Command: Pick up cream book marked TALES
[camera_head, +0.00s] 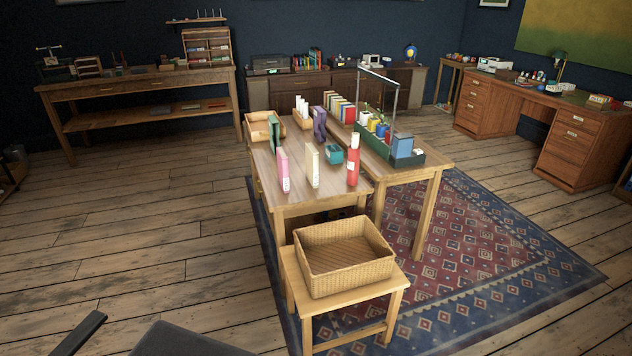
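A cream book (313,166) stands upright near the front edge of the nearer wooden table (276,189). Its narrow side faces me, with small markings near its foot that are too small to read. A pink book (283,170) stands to its left and a red bottle (353,164) with a white cap to its right, both apart from it. A teal box (333,154) is just behind and to its right. Neither of my grippers can be made out. Dark grey parts at the bottom left edge appear to be mine and are far from the book.
A wicker basket (344,282), seen empty, sits on a low stool (293,283) before the table. A green book (274,134), purple bookend-like object (319,123), and wooden tray (255,121) stand farther back. Beside them is a green caddy (407,161). The floor at left is clear.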

